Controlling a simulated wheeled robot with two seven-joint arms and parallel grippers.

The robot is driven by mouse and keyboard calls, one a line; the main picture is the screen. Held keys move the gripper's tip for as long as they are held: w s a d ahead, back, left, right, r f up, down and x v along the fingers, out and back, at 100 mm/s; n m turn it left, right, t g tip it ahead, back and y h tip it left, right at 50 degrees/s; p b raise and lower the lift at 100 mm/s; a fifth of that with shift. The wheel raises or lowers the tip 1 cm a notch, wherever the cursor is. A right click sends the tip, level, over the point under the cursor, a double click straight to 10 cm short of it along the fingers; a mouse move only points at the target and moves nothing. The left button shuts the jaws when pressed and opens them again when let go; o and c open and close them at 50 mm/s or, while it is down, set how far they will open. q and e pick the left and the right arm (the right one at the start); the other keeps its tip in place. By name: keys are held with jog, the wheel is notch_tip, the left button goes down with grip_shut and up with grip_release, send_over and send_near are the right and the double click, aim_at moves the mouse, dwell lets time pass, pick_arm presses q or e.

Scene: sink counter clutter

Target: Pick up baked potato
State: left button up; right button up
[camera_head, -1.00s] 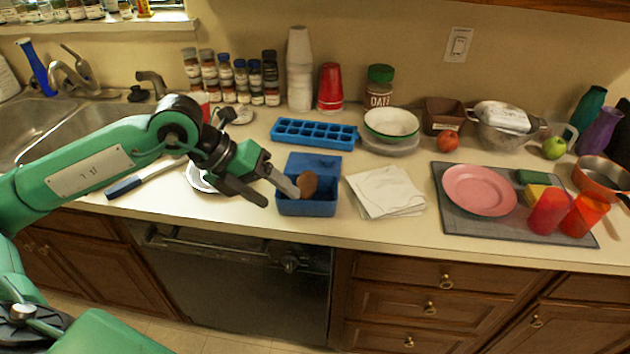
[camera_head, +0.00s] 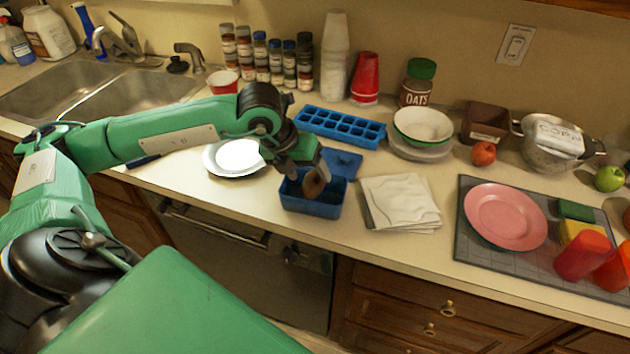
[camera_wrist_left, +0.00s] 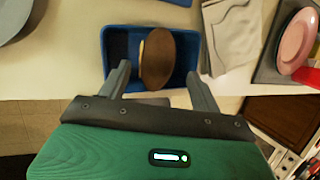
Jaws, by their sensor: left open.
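The baked potato (camera_head: 314,183) is a brown oval, standing up within the blue open box (camera_head: 313,208). In the left wrist view the potato (camera_wrist_left: 160,55) lies in the middle of the box (camera_wrist_left: 115,42), with a pale yellowish strip along its left side. My left gripper (camera_head: 303,181) is over the box, pointing down. In the left wrist view its open fingers (camera_wrist_left: 157,76) are apart on either side of the potato's near end, with gaps to both sides. Contact cannot be seen. My right gripper is out of view.
A blue ice tray (camera_head: 340,127) lies behind the box, and folded white cloths (camera_head: 401,203) lie to its right. A white plate (camera_head: 236,157) is on the left. Spice jars (camera_head: 268,62) stand at the back. A pink plate (camera_head: 506,216) lies on a grey mat at right.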

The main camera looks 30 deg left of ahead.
aim_at(310, 179)
pick_arm(q)
jog(key=shift+w+f+p, duration=0.2)
jog(key=shift+f+p, duration=0.35)
jog(key=shift+f, duration=0.15)
jog(key=p+x, duration=0.1)
jog(key=x, duration=0.1)
jog(key=shift+w+f, duration=0.2)
jog(key=shift+f, duration=0.15)
jog(key=shift+w+d+f, duration=0.1)
jog(key=shift+f, duration=0.4)
jog(key=c, duration=1)
jog(key=shift+c, duration=1.2)
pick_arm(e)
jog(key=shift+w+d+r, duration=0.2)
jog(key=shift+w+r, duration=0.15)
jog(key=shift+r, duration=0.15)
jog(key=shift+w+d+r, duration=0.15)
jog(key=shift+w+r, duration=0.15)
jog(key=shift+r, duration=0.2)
